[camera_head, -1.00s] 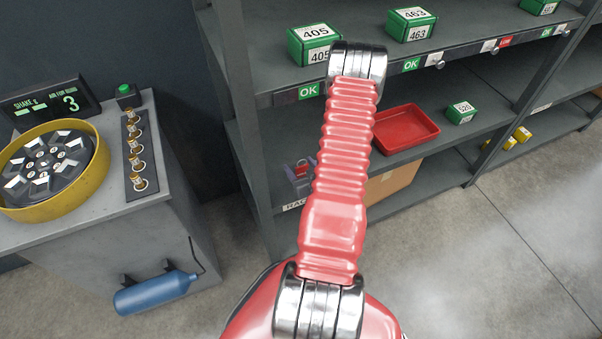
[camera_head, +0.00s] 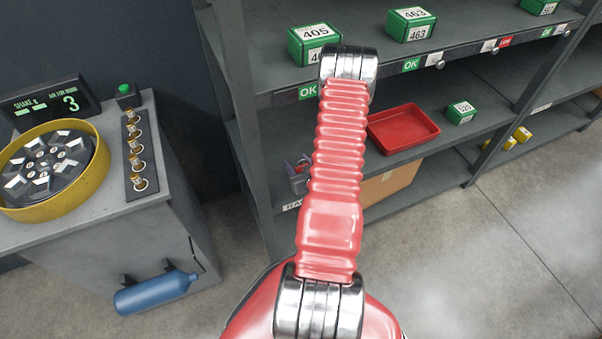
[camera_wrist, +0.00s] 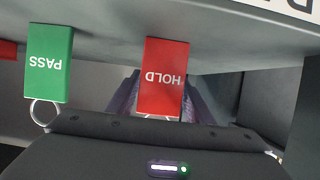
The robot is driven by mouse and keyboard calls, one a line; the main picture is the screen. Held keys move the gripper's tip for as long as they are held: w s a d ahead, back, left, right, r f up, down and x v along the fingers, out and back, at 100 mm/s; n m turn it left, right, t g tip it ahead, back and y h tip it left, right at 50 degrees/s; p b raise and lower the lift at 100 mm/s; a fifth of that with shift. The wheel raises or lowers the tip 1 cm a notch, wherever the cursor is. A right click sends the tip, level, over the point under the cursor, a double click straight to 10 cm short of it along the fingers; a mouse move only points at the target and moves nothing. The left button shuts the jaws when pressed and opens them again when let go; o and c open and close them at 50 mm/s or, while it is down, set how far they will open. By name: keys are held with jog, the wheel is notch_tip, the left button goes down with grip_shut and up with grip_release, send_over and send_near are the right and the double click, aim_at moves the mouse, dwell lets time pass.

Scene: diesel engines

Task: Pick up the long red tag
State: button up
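In the wrist view a long red tag (camera_wrist: 163,75), marked HOLD upside down, is near the middle, just beyond the dark body of my gripper (camera_wrist: 150,140). Its ring is partly hidden by that body. Two purplish shapes show on either side behind the tag; I cannot tell whether they are my fingers. I cannot see a grip on the tag.
A green PASS tag (camera_wrist: 49,62) with a ring is left of the red tag. The shelf rack (camera_head: 262,100) has several green boxes, with a red tray (camera_head: 403,129) on its middle shelf. A grey cabinet (camera_head: 110,230) stands at the left. Floor is clear at lower right.

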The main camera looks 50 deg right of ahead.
jog(key=c, duration=0.7)
jog(key=shift+r, duration=0.15)
